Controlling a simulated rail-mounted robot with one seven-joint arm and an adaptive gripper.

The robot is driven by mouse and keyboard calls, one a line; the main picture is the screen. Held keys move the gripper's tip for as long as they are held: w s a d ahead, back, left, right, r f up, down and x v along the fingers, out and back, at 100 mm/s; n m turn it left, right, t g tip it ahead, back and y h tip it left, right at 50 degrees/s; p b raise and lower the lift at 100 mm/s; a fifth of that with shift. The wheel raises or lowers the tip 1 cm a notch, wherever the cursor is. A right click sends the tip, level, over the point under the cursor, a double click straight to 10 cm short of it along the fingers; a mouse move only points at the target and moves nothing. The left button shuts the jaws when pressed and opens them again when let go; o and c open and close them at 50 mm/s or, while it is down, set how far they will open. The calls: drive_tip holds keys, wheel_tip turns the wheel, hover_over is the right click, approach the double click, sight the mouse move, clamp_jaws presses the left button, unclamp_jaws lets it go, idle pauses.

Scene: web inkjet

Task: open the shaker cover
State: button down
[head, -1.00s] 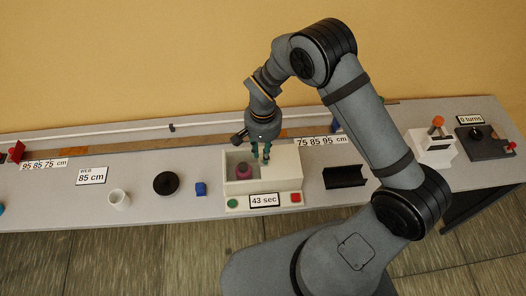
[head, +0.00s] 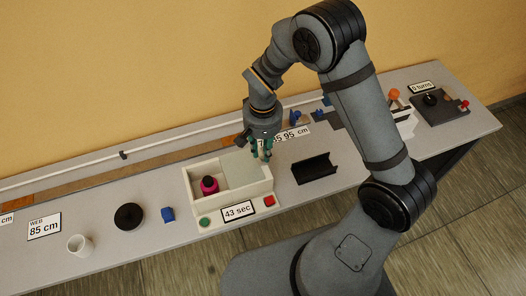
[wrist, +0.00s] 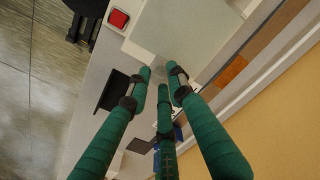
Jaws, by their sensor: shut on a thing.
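The shaker is a cream open-topped box (head: 222,207) near the middle of the bench in the head view. A pink bottle with a dark top (head: 209,185) stands in its uncovered left part. The pale green cover plate (head: 240,168) lies over the right part; it also shows in the wrist view (wrist: 188,32). My gripper (head: 263,154) is at the cover's right end. Its green fingers (wrist: 164,82) are closed around a small greyish piece at the plate's edge, apparently the cover's handle, mostly hidden between the fingertips.
A red button (head: 269,201), a green button (head: 204,221) and a "43 sec" sign (head: 238,210) sit at the box's front. A black holder (head: 314,168) stands to the right. A blue block (head: 168,214), black disc (head: 129,217) and white cup (head: 79,245) are to the left.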

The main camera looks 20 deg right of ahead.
drive_tip(key=c, duration=1.5)
unclamp_jaws()
drive_tip(key=shift+a, duration=0.1)
drive_tip(key=shift+c, duration=0.2)
wheel_tip(320, 180, up, 12)
drive_tip(key=shift+f, duration=0.1)
